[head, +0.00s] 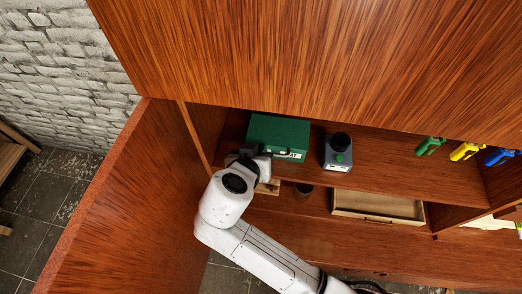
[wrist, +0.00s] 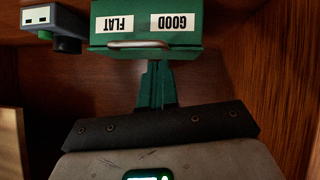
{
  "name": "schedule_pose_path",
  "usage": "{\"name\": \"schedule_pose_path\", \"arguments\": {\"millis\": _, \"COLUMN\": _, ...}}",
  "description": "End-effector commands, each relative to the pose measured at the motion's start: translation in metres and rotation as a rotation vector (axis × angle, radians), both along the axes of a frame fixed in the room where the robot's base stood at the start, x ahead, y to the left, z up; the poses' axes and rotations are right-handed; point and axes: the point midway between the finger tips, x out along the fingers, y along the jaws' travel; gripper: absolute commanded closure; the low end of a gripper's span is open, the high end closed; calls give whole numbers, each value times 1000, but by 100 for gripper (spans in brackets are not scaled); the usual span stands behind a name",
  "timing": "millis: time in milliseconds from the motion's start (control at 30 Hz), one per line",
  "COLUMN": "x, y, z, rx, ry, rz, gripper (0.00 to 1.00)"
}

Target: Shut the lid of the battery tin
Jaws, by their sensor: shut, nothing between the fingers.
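The battery tin (head: 279,134) is a green box on the shelf, left of the grey device. Its front carries white labels. In the wrist view the tin (wrist: 147,27) is at the top, with the labels GOOD and FLAT upside down and a pale metal handle or catch along the edge. I cannot tell how far its lid is open. My gripper (wrist: 158,66) is shut and empty, its green fingers pointing at the tin's front by the handle. I cannot tell whether they touch it. In the head view my wrist hides the fingertips.
A grey device (head: 338,152) with a black round top stands right of the tin. Green, yellow (head: 465,151) and blue tools are farther right. The cabinet's side panel is close on the left.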

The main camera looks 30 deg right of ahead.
Motion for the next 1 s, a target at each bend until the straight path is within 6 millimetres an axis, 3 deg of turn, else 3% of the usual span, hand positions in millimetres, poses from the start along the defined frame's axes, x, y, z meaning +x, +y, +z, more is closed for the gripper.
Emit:
{"name": "schedule_pose_path", "arguments": {"millis": 200, "x": 0, "y": -4, "z": -14, "rx": 0, "ry": 0, "rz": -1, "gripper": 100}}
{"name": "schedule_pose_path", "arguments": {"millis": 567, "x": 0, "y": -4, "z": -15, "rx": -1, "ry": -2, "rz": 0, "gripper": 100}}
{"name": "schedule_pose_path", "arguments": {"millis": 1000, "x": -1, "y": -6, "z": -34, "rx": -28, "ry": -39, "rz": -1, "gripper": 100}}
